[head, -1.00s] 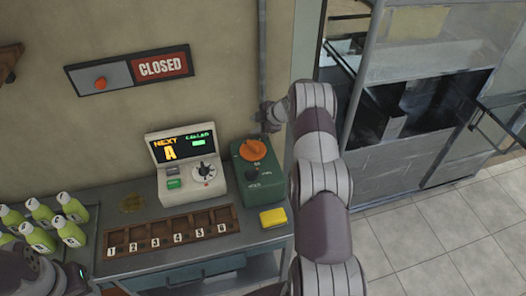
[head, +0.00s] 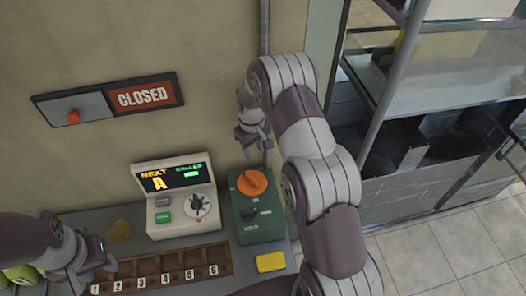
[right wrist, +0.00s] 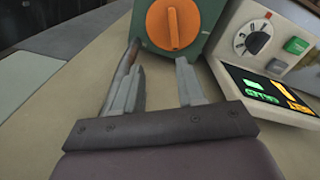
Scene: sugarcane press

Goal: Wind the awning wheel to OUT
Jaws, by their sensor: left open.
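An orange wheel (head: 252,184) with a raised grip bar sits on top of a green box (head: 260,228) at the back right of the bench. A small dark knob and pale lettering, too small to read, are on the box below it. The wheel also shows in the right wrist view (right wrist: 172,24), just beyond the fingertips. My right gripper (head: 266,150) is above and behind the wheel; its fingers (right wrist: 160,72) are apart with nothing between them. My left gripper (head: 92,268) is open over the left part of the bench, far from the wheel.
A cream console (head: 178,205) with a lit display stands left of the green box. A numbered wooden tray (head: 165,268) and a yellow block (head: 270,262) lie in front. A CLOSED sign (head: 110,98) is on the wall. Green bottles (head: 22,274) are partly hidden by my left arm.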

